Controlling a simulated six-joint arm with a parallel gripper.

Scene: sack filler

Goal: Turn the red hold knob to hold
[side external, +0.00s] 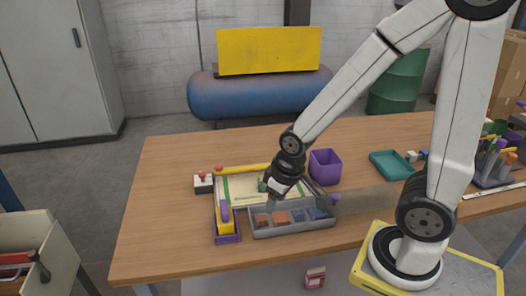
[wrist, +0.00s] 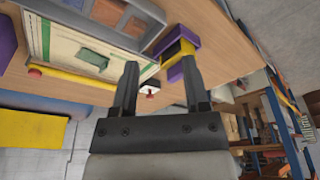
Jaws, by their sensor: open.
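In the wrist view the red knob (wrist: 150,95) shows small between the fingers, beyond the fingertips. My gripper (side external: 272,188) is over the board, right of the knob and apart from it. In the wrist view my gripper (wrist: 160,68) has its two dark fingers spread with nothing between them.
A yellow bar (side external: 245,168) runs along the board's back edge, and a yellow and purple piece (side external: 227,228) stands at its left. A grey compartment tray (side external: 290,230) lies in front. A purple bin (side external: 325,165) and a teal tray (side external: 392,164) stand to the right.

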